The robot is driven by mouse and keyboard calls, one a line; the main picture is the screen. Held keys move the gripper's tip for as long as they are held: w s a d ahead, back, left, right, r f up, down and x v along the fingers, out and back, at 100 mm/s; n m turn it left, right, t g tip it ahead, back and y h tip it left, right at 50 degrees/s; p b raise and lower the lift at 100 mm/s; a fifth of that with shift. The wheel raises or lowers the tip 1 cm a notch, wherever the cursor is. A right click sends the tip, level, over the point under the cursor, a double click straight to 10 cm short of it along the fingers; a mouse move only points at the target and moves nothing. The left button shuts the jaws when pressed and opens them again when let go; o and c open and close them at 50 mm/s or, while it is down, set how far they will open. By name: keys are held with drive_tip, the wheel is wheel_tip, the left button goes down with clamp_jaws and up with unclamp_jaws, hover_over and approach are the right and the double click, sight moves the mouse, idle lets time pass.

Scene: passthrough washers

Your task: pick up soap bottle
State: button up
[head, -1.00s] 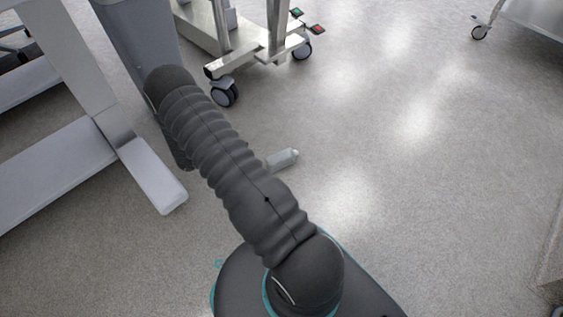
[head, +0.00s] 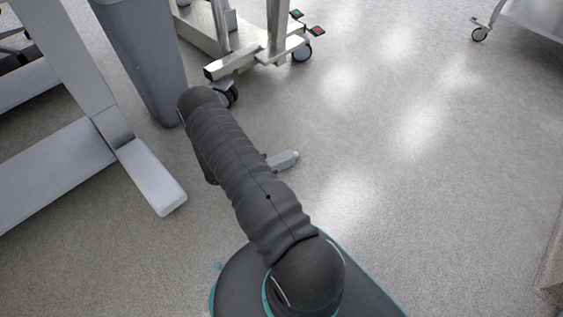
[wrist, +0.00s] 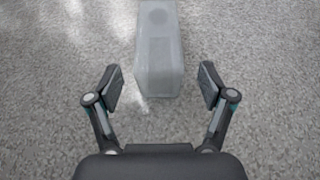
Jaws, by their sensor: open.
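My gripper (wrist: 159,86) is open and empty, with one finger on each side of the bottle's near end. The fingertips appear apart from the bottle.
A wheeled metal cart (head: 262,54) stands beyond the bottle. A white table leg and foot (head: 150,175) are on the left, beside a grey column (head: 147,60). Another wheeled cart (head: 530,18) is at the top right. The floor (head: 420,190) to the right is clear.

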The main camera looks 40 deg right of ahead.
sight(278, 162)
drive_tip(key=x, duration=0.5)
drive_tip(key=shift+w+r+b, duration=0.1)
drive_tip(key=shift+b, duration=0.2)
drive_tip(key=c, duration=1.3)
wheel_tip(278, 162, up, 5)
drive_tip(key=shift+d+f+p, duration=0.1)
drive_tip(key=shift+p, duration=0.5)
drive_tip(key=shift+c, duration=0.2)
drive_tip(key=s+d+r+p, duration=0.1)
drive_tip(key=s+d+r, duration=0.5)
drive_tip(key=s, duration=0.3)
drive_tip(key=shift+d, duration=0.55)
drive_tip(key=shift+r, duration=0.1)
